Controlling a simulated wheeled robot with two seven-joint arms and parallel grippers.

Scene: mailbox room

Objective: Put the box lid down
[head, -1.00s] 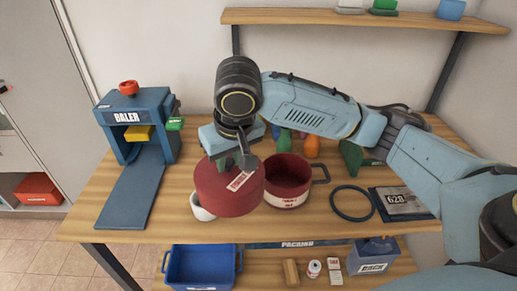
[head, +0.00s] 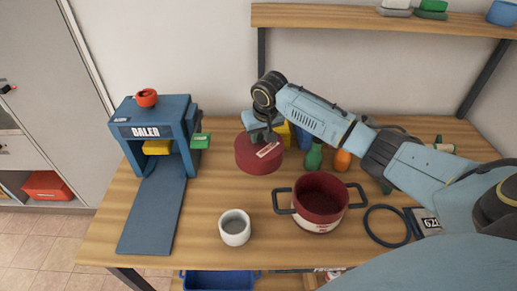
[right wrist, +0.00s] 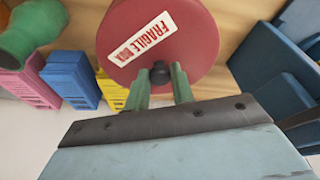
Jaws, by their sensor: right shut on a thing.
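The box lid (head: 256,155) is a round dark red lid with a white "FRAGILE" label. It is at the back middle of the table in the head view, left of the open red box (head: 320,200). My right gripper (head: 262,136) is shut on the lid's small dark knob. In the right wrist view the lid (right wrist: 190,35) shows beyond the two green fingers (right wrist: 160,82), with the knob between them. I cannot tell whether the lid's underside touches the table. My left gripper is not in view.
A white cup (head: 235,227) stands at the front middle. The blue baler (head: 155,125) is at the left. Coloured blocks and a green bottle (head: 314,155) stand close right of the lid. A dark ring (head: 387,226) lies right of the box.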

